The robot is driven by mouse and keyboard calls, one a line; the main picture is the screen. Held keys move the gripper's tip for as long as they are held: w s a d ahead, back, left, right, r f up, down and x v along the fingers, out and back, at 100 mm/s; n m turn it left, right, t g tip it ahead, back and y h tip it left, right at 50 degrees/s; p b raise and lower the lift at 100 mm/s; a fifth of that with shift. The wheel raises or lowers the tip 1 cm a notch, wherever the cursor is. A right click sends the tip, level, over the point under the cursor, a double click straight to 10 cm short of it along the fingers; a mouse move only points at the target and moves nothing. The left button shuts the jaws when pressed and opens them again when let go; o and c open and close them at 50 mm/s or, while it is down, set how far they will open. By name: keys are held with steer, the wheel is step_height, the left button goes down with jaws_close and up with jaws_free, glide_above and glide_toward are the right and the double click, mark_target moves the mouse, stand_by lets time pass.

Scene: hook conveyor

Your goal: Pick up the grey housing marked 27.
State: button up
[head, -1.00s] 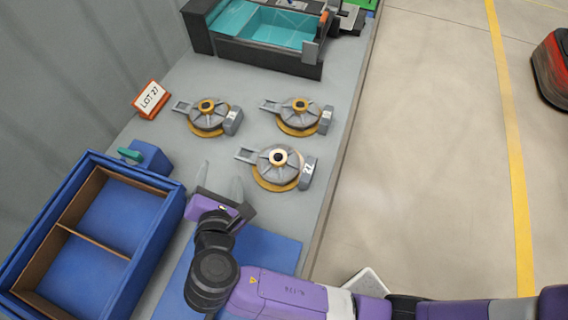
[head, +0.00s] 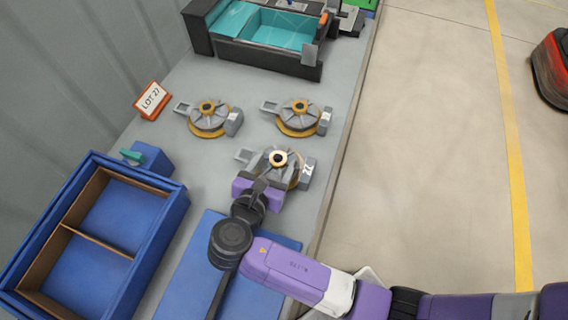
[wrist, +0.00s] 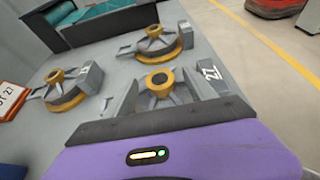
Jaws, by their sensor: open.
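The grey housing marked 27 (head: 305,172) is the nearest of three similar housings in the head view, with a gold hub and a gold base ring. My gripper (head: 270,172) is over its near side and hides part of it. In the wrist view the housing (wrist: 160,84) sits just beyond my gripper (wrist: 161,98), its hub between the two grey fingers and the 27 label at right. The fingers are apart. Whether they touch the housing cannot be told.
Two similar housings stand farther back, at left (head: 208,118) and right (head: 299,117). A LOT 27 sign (head: 152,100) stands at left. A blue divided crate (head: 172,215) is at near left, and a dark-framed teal bin (head: 300,68) at the back. The table edge runs along the right.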

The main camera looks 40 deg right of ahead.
steer(key=shift+w+d+f, duration=0.15)
steer(key=shift+w+d, duration=0.05)
steer(key=shift+d, duration=0.1)
steer(key=shift+c, duration=0.2)
jaws_close()
